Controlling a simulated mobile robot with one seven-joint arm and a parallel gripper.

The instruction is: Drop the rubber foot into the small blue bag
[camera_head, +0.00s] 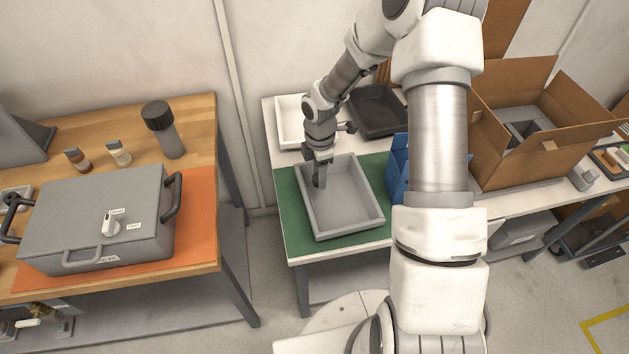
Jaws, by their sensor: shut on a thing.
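My gripper (319,184) points down inside the left part of a grey tray (372,222) on the middle table. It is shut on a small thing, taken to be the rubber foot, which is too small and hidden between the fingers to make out. No loose foot shows on the visible tray floor. The small blue bag (398,168) stands upright to the right of the tray. My arm's large links hide most of its right side, and its inside cannot be seen well.
The tray sits on a green mat (294,211). Behind are a white tray (290,122) and a black tray (377,112). An open cardboard box (520,160) stands right of my arm. A grey case (95,215) and bottles occupy the left wooden table.

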